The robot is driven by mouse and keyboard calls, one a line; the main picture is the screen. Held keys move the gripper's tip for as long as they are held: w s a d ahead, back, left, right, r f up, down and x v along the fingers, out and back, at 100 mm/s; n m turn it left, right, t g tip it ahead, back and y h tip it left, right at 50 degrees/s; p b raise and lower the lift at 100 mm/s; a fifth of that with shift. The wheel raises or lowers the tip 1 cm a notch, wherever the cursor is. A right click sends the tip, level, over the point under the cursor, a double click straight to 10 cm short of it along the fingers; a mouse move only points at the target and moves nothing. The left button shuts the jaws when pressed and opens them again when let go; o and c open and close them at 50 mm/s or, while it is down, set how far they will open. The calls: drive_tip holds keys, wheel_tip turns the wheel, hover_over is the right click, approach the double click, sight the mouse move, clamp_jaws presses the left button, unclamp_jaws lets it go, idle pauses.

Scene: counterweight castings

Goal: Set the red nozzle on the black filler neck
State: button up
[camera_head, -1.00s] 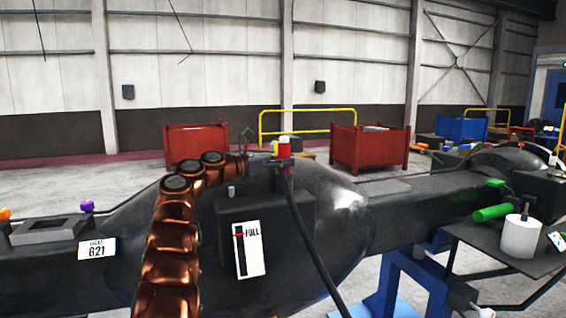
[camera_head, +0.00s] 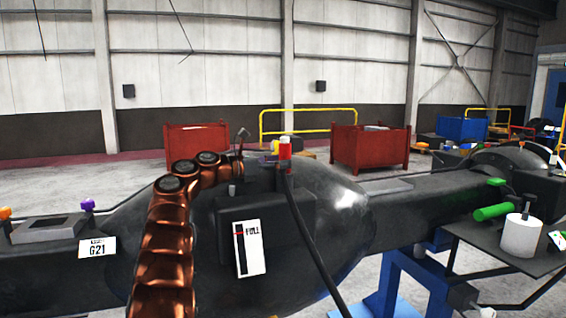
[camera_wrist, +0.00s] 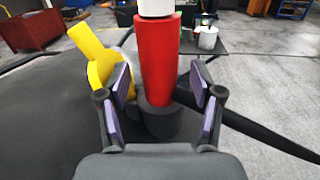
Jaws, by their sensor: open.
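The red nozzle (camera_head: 285,150) with a white top stands upright on top of the black casting. In the wrist view, the red nozzle (camera_wrist: 158,60) has its lower end at the dark round filler neck (camera_wrist: 161,121); how deep it sits is hidden. My gripper (camera_wrist: 160,92) is open, with a purple-padded finger on each side of the nozzle and a visible gap on both sides. In the head view, my gripper (camera_head: 265,160) is just left of the nozzle and partly hidden by my arm.
A yellow part (camera_wrist: 92,58) stands close left of the nozzle. A black hose (camera_head: 312,240) runs from the nozzle down to the right. A white gauge marked FULL (camera_head: 249,248) is on the casting. A side tray holds a white cylinder (camera_head: 520,237).

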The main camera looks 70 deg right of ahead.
drive_tip(key=v, duration=1)
drive_tip(key=shift+w+a, duration=0.25)
drive_tip(key=shift+r, duration=0.1)
